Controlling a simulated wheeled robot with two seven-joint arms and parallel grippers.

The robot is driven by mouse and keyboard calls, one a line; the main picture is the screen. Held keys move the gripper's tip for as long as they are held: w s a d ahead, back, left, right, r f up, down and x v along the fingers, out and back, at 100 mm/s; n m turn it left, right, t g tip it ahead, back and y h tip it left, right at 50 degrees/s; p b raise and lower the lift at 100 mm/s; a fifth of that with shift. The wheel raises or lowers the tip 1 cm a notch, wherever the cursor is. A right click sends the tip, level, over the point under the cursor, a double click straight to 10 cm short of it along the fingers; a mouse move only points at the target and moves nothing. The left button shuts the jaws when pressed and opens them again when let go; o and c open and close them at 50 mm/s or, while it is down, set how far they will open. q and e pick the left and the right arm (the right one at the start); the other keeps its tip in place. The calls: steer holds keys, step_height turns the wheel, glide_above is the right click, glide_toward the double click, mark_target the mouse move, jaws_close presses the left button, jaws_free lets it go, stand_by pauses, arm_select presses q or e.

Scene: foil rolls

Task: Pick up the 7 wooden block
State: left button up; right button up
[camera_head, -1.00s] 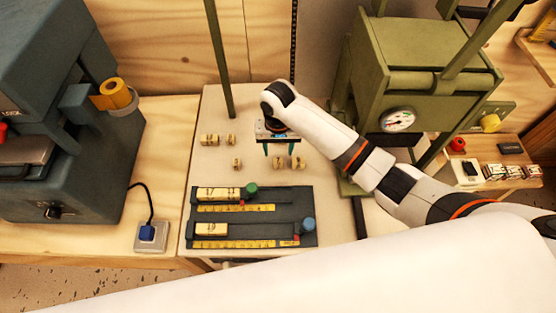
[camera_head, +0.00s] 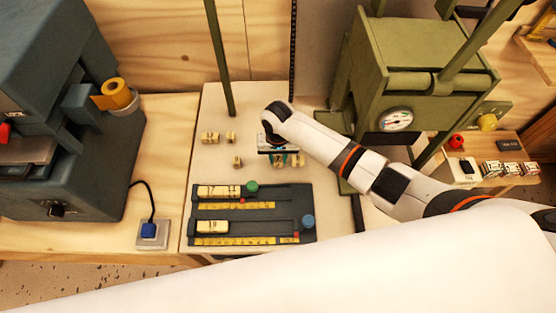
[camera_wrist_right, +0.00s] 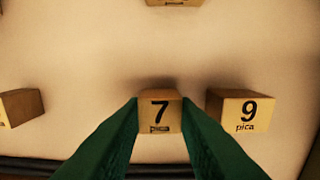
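The 7 block (camera_wrist_right: 160,115) is a small wooden cube marked "7 pica", standing on the pale tabletop in the right wrist view. My right gripper (camera_wrist_right: 161,100) has its two green fingers apart, one on each side of this block, overlapping its edges in the picture. I cannot tell whether they touch it. The block rests low on the table, not visibly lifted. The 9 block (camera_wrist_right: 245,112) stands just right of the right finger. In the head view my right gripper (camera_head: 283,160) is low over the blocks and largely hides them. My left gripper is not in view.
More wooden blocks stand to the left (camera_head: 210,138). A dark composing tray (camera_head: 262,218) with two scales lies in front. A blue-grey machine (camera_head: 60,130) is at left, a green press (camera_head: 415,70) at right. Bare tabletop lies around the blocks.

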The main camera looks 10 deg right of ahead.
steer(key=c, duration=0.4)
